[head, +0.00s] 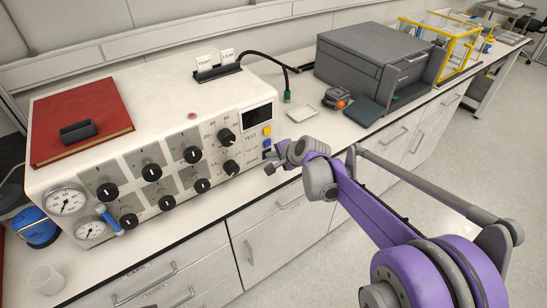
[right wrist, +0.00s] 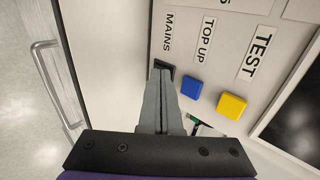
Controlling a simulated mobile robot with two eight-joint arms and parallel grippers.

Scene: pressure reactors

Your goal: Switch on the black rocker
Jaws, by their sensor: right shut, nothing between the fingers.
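The black rocker (right wrist: 164,66) sits beside the MAINS label on the white reactor panel in the right wrist view. Its lower part is hidden behind my fingertips. My right gripper (right wrist: 160,78) is shut and empty, its tips at the rocker's near edge; I cannot tell whether they touch. In the head view my right gripper (head: 269,168) is at the lower right corner of the panel, under the blue button (head: 267,143). I cannot tell which way the rocker is tipped. My left gripper is not in view.
The blue button (right wrist: 192,88) and yellow button (right wrist: 231,105) are close beside my fingers. Black knobs (head: 202,186) and gauges (head: 66,201) fill the panel. A red book (head: 85,105) lies on top. A grey printer-like box (head: 360,65) stands farther right on the bench.

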